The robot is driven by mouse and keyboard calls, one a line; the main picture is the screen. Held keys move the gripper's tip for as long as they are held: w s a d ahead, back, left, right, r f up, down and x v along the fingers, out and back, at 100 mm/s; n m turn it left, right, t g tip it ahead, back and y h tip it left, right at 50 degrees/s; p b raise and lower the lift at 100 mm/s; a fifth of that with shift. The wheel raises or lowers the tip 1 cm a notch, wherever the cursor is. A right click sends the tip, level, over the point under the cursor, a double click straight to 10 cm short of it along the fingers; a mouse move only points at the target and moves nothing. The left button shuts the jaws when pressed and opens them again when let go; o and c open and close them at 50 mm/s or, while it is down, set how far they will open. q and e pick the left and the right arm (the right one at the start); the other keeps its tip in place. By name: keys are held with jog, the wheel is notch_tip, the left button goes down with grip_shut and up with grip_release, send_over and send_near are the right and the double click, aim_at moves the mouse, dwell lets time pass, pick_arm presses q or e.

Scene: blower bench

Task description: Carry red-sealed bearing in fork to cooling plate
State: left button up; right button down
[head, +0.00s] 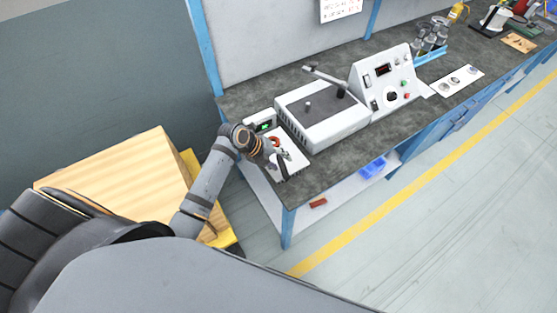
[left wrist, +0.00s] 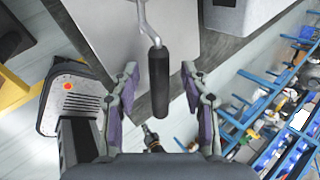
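My left gripper (head: 272,152) is over the near left end of the bench, beside a white plate (head: 293,170). In the left wrist view its two purple-padded fingers (left wrist: 160,95) stand apart. A black handle (left wrist: 158,82) on a bent metal rod, apparently the fork's, lies between them with a gap on each side. A red-orange ring (head: 274,141), apparently the red-sealed bearing, shows just past the gripper, partly hidden. How it sits in the fork is too small to tell. I cannot tell for certain which surface is the cooling plate. My right gripper is in neither view.
A white box-shaped machine (head: 320,117) with a black-handled lever stands right beside the plate, with a control panel (head: 385,80) beyond. A small box with a green display (head: 263,126) stands behind the plate. A wooden crate (head: 115,175) is left of the bench.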

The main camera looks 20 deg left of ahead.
pick_arm(q)
jog(key=shift+s+a+r, duration=0.1)
jog(key=shift+a+r, duration=0.1)
jog(key=shift+r, duration=0.05)
jog(key=v, duration=1.1)
jog(key=shift+r, duration=0.2)
